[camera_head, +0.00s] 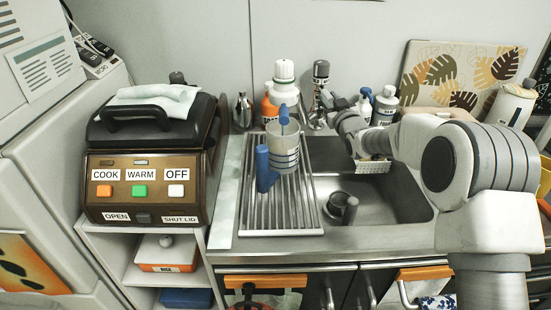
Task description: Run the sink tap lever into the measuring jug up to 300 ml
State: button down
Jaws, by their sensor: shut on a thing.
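The measuring jug (285,157) is a clear, marked cup standing over the ribbed drainer left of the sink basin. An upright blue handle (263,167) is at its left. Another blue piece (284,114) shows above its rim; I cannot tell whether it belongs to the jug. The chrome sink tap (318,119) is behind the basin's left corner. My gripper (328,99) reaches from the right to the tap and is shut there, seemingly on its lever. My wrist partly hides the contact. The water level in the jug is not readable.
The drainer (250,215) and sink basin (388,208) lie in front; a dark round piece (341,207) is in the basin. Bottles (284,85) line the back wall. A brown cooker (150,165) stands left. A leaf-patterned board (455,75) leans at back right.

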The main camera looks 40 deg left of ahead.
jog(key=shift+a+r, duration=0.1)
dwell(0.3)
jog(key=shift+s+a+m+t+h+b, duration=0.2)
jog(key=shift+m+t+h+b, duration=0.15)
jog(key=shift+b, duration=0.65)
jog(key=shift+s+a+m+t+h+b, duration=0.2)
jog(key=shift+t+b, duration=0.25)
jog(key=shift+b, duration=0.4)
jog(key=shift+r+m+h, duration=0.1)
jog(key=shift+m+h, duration=0.15)
jog(key=shift+h, duration=0.1)
